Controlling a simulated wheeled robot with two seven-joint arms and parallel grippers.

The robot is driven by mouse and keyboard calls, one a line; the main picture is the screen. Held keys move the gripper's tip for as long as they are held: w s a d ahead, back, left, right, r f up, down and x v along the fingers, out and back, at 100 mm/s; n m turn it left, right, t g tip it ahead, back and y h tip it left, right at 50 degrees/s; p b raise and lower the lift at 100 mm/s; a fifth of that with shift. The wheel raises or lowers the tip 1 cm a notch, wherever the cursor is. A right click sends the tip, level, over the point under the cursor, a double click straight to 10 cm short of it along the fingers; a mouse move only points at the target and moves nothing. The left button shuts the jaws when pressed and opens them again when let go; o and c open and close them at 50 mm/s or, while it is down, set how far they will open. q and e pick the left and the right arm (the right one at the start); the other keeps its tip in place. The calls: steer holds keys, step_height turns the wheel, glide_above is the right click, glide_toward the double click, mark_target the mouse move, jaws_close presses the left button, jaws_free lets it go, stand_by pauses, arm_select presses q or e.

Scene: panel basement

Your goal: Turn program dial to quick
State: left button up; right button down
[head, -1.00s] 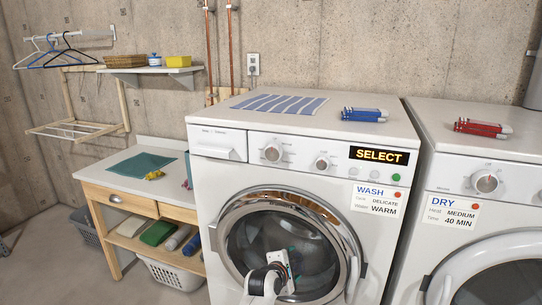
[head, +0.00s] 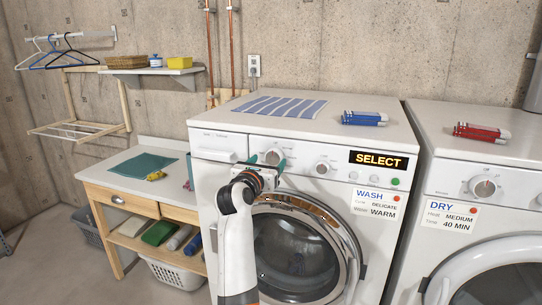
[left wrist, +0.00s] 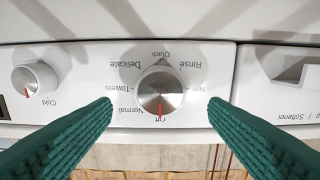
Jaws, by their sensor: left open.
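The program dial (head: 273,156) is a round silver knob on the white washer's (head: 330,147) front panel. In the left wrist view the dial (left wrist: 160,92) appears upside down, with its red line pointing at "Off" and "Quick" printed on the opposite side. Rinse, Delicate, Towels and Normal are also printed around it. My left gripper (head: 266,163) is open in front of the dial. Its green fingers (left wrist: 160,108) lie on either side of the knob, apart from it in the wrist view. The washer display (head: 379,159) reads SELECT. My right gripper is not in view.
A smaller knob (head: 322,167) sits right of the dial, and the detergent drawer (head: 214,146) is to its left. Below is the round door (head: 300,250). A dryer (head: 480,170) stands at right. A striped cloth (head: 278,105) and blue clothespins (head: 362,118) lie on the washer.

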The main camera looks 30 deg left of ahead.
mark_target(273, 157)
arm_select(q)
steer(key=shift+x, duration=1.75)
steer(key=c, duration=1)
steer(key=shift+o, duration=0.2)
steer(key=shift+p, duration=0.3)
